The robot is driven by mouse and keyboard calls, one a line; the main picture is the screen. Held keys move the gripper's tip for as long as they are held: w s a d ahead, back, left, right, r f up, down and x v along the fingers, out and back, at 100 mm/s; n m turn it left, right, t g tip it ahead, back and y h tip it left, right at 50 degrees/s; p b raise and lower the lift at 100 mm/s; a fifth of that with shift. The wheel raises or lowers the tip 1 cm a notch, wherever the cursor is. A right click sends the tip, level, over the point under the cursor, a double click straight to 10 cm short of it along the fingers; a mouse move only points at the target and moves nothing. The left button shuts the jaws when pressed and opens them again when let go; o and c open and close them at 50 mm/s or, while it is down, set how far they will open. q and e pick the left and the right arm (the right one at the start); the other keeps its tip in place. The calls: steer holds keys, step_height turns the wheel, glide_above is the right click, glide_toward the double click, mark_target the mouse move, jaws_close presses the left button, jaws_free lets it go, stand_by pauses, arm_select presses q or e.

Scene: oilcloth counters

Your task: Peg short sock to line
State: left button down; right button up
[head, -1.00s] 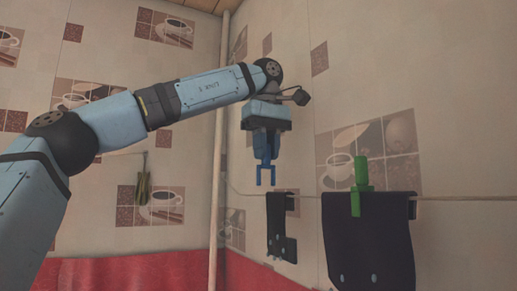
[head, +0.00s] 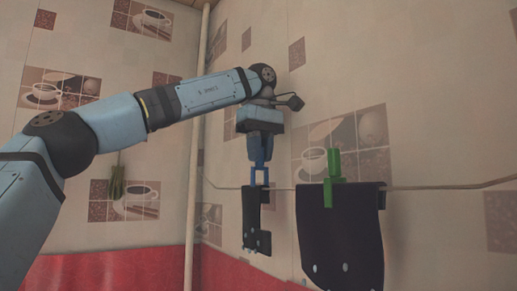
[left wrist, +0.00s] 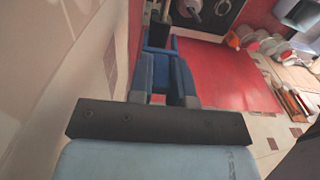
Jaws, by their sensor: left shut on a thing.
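The short sock (head: 256,225), dark with a few pale dots, hangs over the line (head: 440,187) near the wall. My left gripper (head: 260,163) is shut on a blue peg (head: 259,178), straight above the sock. The peg points down and its prongs meet the sock's top edge in the picture; I cannot tell whether they straddle the line. In the left wrist view, the fingers (left wrist: 165,85) show with the blue peg (left wrist: 159,42) beyond them. My right gripper is not in view.
A larger dark cloth (head: 340,240) hangs to the right with a green peg (head: 333,175) upright on its top. The tiled wall is close behind the line. A pale vertical pipe (head: 197,130) stands at the corner. Red covering (head: 110,272) lies low at left.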

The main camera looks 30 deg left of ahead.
arm_select(q)
steer(key=shift+f, duration=0.65)
steer(key=shift+f+b, duration=0.45)
steer(key=shift+f, duration=0.2)
steer(key=c, duration=1)
jaws_free()
